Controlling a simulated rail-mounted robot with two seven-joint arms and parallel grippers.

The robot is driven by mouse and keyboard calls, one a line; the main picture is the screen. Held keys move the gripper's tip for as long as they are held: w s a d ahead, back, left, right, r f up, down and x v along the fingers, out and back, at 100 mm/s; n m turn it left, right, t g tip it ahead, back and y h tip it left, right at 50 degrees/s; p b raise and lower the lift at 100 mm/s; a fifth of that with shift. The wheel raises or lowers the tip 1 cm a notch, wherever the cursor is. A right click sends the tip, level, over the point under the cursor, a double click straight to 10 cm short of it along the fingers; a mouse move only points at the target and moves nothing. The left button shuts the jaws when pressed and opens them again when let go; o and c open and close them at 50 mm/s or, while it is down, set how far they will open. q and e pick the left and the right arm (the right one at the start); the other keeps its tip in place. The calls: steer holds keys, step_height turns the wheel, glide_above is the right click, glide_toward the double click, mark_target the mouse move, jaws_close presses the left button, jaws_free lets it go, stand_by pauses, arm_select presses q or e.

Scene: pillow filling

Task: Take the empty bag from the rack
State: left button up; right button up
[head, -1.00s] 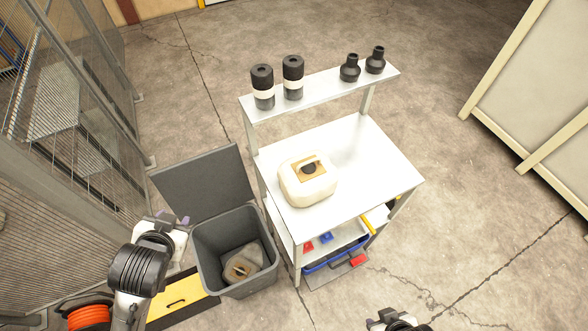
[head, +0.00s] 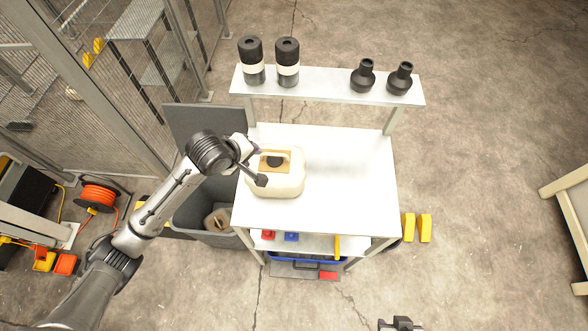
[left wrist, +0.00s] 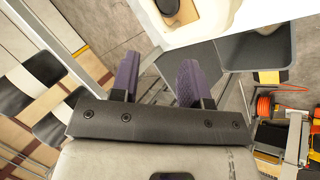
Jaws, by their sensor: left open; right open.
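No bag that I can make out shows in these frames. A cream, rounded jug-like container (head: 287,187) with a tan patch and a dark cap stands on the white table (head: 340,190); part of it also shows in the left wrist view (left wrist: 215,18). My left gripper (head: 261,165) is open at the container's left side in the head view; I cannot tell whether it touches. Its purple fingers (left wrist: 158,82) are apart with nothing between them. My right gripper (head: 400,323) is open and empty at the bottom edge, away from the table.
A shelf (head: 325,84) above the table holds two black bottles with white bands and two smaller black bottles. A grey bin (head: 190,212) with its lid up stands left of the table, with a container inside. Mesh fencing (head: 100,80) is at left.

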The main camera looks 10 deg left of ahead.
arm_select(q)
steer(key=n, duration=0.8)
glide_toward(273, 155)
steer(key=f, duration=0.1)
steer(key=w+f, duration=0.1)
steer(key=shift+w+d+f+h, duration=0.25)
steer(key=shift+f+h, duration=0.05)
steer(key=shift+f, duration=0.1)
steer(key=shift+p+x, duration=0.7)
steer(key=shift+x, duration=2.6)
steer(key=shift+w+a, duration=0.1)
steer(key=shift+w, duration=0.05)
steer(key=shift+c, duration=0.4)
jaws_close()
